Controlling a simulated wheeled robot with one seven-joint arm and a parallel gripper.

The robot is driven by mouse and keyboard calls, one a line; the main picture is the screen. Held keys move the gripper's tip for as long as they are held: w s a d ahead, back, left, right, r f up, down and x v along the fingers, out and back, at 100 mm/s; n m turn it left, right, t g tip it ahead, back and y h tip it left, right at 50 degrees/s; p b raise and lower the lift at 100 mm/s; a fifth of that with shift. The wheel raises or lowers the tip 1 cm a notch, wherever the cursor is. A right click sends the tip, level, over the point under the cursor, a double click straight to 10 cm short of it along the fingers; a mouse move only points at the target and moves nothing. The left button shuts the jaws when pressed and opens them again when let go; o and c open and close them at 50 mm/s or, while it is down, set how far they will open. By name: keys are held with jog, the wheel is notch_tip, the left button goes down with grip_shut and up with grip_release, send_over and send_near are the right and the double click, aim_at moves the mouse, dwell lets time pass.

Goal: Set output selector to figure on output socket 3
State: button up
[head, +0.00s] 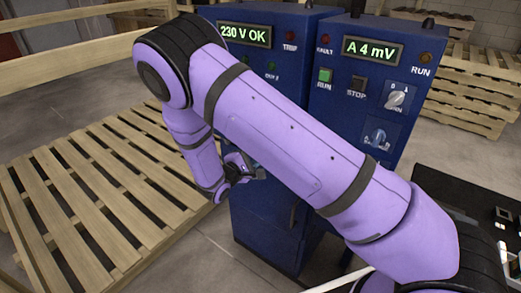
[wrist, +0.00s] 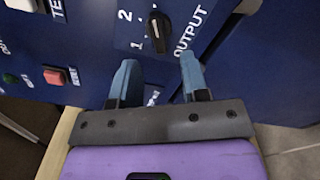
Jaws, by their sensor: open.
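The output selector (wrist: 159,32) is a black rotary knob on a dark blue panel in the wrist view, marked OUTPUT, with figures 1 and 2 beside it. A pale line on the knob seems to run up the picture; which figure it marks I cannot tell. No figure 3 shows, and no socket is clear enough to name. My gripper (wrist: 158,60) is open, its two blue fingers apart, with the knob just beyond and between the tips. No contact shows. In the head view my gripper (head: 245,171) is at the left cabinet, and my arm hides the selector.
The left cabinet has a "230 V OK" display (head: 245,35). A red button (wrist: 54,76) is left of my fingers. A wooden pallet (head: 90,195) lies at left.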

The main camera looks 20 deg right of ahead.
jog(key=shift+v, duration=2.35)
jog(key=s+d+r+m+g+y, duration=0.3)
jog(key=s+d+r+m+g, duration=0.3)
jog(key=r, duration=0.5)
jog(key=s+d+r+m+g+y, duration=0.25)
jog(key=s+d+r+g, duration=0.25)
jog(key=d+r, duration=0.4)
jog(key=s+r+m+t+y, duration=0.2)
jog(key=s+r+t+y, duration=0.1)
jog(key=s+r, duration=0.4)
jog(key=s+r+m+t+y, duration=0.2)
jog(key=s+r+y, duration=0.4)
jog(key=s, duration=0.7)
jog(key=shift+s+d+r+t, duration=0.3)
jog(key=shift+s+r+t, duration=0.1)
jog(key=shift+r, duration=0.3)
